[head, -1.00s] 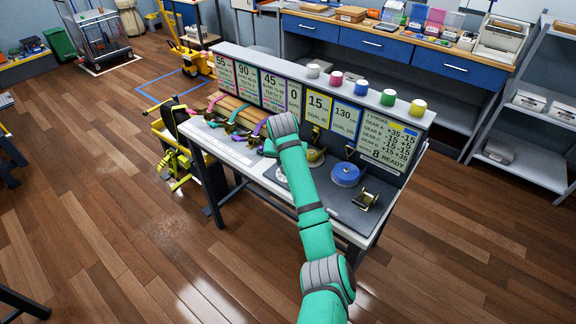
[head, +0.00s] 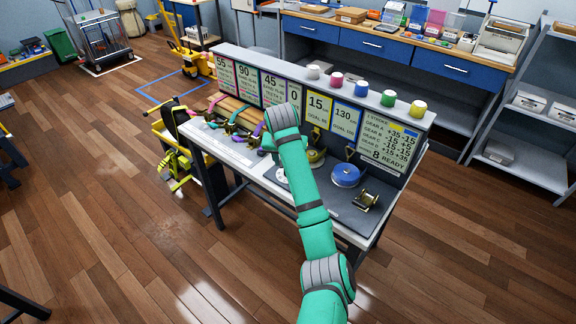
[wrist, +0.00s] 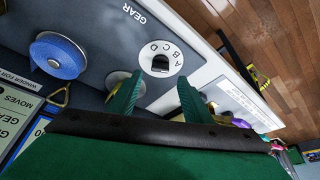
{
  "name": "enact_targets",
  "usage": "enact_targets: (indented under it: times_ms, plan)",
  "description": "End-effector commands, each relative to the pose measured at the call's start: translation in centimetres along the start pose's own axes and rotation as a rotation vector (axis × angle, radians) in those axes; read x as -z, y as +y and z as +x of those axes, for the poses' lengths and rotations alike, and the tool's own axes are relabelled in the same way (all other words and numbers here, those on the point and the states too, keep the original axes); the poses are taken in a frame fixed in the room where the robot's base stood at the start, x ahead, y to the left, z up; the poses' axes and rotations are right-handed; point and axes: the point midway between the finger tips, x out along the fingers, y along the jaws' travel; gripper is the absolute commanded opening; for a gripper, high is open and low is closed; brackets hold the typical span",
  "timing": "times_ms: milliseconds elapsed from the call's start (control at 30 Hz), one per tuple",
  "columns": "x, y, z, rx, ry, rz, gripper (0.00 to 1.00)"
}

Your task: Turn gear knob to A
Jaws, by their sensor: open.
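The gear knob (wrist: 160,65) is a small black knob on a round white dial (wrist: 153,57) lettered A, B, C, D, beside the word GEAR, in the wrist view. I cannot tell which letter it points to. My gripper (wrist: 160,79) is open and empty; its two green fingers are on either side of the knob in the picture, with their tips close to the dial. I cannot tell their height above the panel. In the head view my arm hides the gripper, and only part of the white dial (head: 281,174) shows beside it.
A blue round winder (wrist: 58,56) sits on the same panel, also in the head view (head: 345,175). A brass reel (head: 366,200) stands at the bench's right end. An upright board with number cards (head: 318,110) and colored knobs backs the bench.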

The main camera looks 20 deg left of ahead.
Motion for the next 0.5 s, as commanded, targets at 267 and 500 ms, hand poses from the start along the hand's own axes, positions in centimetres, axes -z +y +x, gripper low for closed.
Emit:
enact_targets:
  times_ms: [267, 500]
  plan:
    - [0.1, 0.0, -4.8, 0.0, 0.002, 0.0, 0.45]
    - [0.0, 0.0, -6.3, 0.0, 0.0, 0.001, 0.45]
